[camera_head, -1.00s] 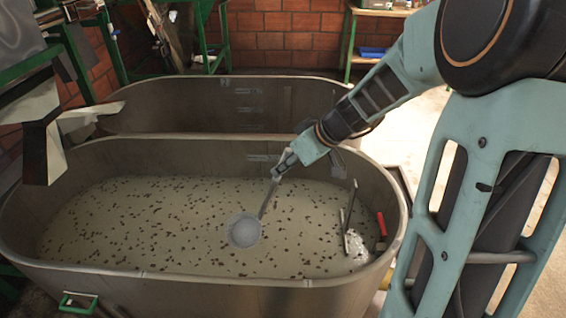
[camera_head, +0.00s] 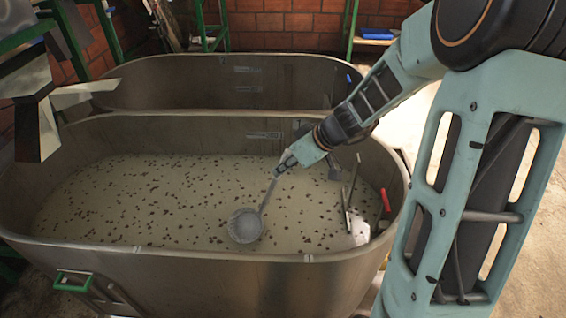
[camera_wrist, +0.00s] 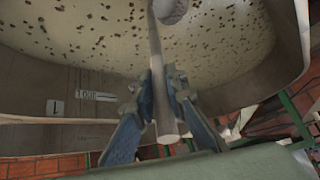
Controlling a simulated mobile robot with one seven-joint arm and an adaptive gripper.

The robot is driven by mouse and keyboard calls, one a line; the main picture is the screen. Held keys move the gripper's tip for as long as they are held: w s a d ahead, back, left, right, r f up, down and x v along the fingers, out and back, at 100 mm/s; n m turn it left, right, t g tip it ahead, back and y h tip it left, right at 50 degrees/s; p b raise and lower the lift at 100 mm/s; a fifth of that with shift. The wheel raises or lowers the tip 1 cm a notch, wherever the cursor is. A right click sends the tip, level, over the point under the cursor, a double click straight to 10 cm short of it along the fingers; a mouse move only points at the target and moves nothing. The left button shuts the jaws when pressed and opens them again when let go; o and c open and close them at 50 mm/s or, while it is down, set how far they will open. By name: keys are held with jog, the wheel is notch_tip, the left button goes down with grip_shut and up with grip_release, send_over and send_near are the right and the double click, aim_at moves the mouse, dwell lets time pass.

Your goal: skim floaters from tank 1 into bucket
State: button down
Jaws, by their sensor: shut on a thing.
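My gripper (camera_head: 287,162) is shut on the handle of a long skimmer and holds it over the near tank. The skimmer's round mesh head (camera_head: 245,226) is at the surface of the cloudy liquid; I cannot tell how deep it sits. The near steel tank (camera_head: 150,262) is oval, with many dark floaters (camera_head: 110,205) spread over the liquid. In the wrist view the fingers (camera_wrist: 160,95) clasp the grey handle (camera_wrist: 157,50), and the skimmer head (camera_wrist: 170,10) is at the top edge. I see no bucket for certain.
A second oval tank (camera_head: 220,75) stands behind. A metal frame with a red grip (camera_head: 385,200) is at the near tank's right end. A green handle (camera_head: 73,281) is on the front wall. A chute-like part (camera_head: 75,97) juts in at the left.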

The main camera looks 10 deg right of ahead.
notch_tip(320, 180, down, 2)
jog(key=shift+b, duration=0.6)
notch_tip(320, 180, down, 2)
jog(key=b, duration=0.3)
jog(key=shift+f+b, duration=0.15)
jog(key=shift+b, duration=0.2)
jog(key=shift+w+d+f+b, duration=0.1)
jog(key=shift+f+b, duration=0.1)
jog(key=shift+b, duration=0.35)
